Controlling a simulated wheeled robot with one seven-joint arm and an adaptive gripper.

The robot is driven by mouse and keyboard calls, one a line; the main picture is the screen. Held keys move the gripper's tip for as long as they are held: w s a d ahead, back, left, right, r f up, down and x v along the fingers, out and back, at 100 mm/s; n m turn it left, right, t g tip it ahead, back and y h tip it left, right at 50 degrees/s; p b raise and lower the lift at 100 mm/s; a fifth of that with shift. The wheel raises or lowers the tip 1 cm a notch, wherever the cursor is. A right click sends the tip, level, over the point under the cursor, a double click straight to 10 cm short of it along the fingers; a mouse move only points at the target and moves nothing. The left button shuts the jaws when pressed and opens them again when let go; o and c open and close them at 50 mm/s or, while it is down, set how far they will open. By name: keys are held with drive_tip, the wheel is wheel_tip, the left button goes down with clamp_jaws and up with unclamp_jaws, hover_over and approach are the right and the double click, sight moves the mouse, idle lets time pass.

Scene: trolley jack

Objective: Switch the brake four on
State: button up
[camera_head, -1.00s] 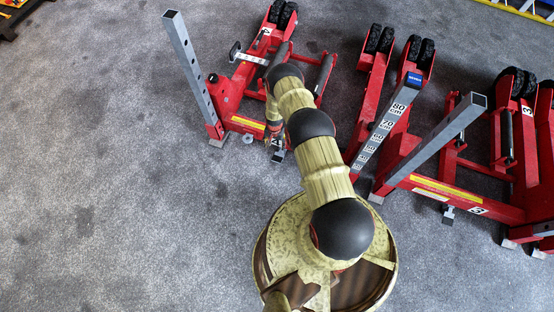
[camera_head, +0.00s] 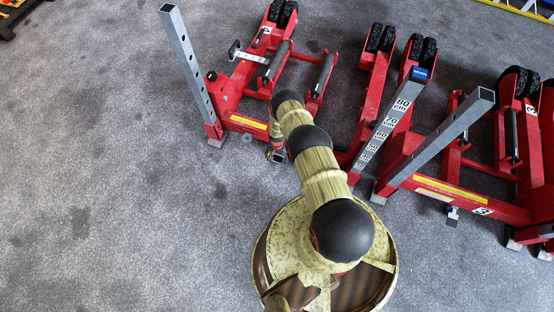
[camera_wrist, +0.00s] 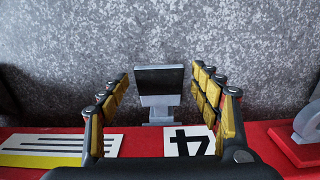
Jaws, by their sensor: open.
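The brake pedal (camera_wrist: 160,82) has a dark pad on a light grey metal bracket and juts from a red beam (camera_wrist: 262,135) in the wrist view. A white label (camera_wrist: 188,141) on the beam carries an upside-down 4. My gripper (camera_wrist: 160,84) is open, with one yellow-and-black finger on each side of the pedal and gaps to both. In the head view my gripper (camera_head: 276,148) is low at the front beam of the left red jack (camera_head: 228,95), partly hidden by my arm. The pedal's tilt is hard to judge.
Another red jack (camera_head: 470,195) with a 3 label stands at the right. A grey post (camera_head: 387,125) marked in cm rises right of my arm. A grey post (camera_head: 186,62) rises on the left jack. The grey floor (camera_head: 100,200) at left is clear.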

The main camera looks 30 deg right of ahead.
drive_tip(key=c, duration=0.4)
clamp_jaws()
idle(0.6)
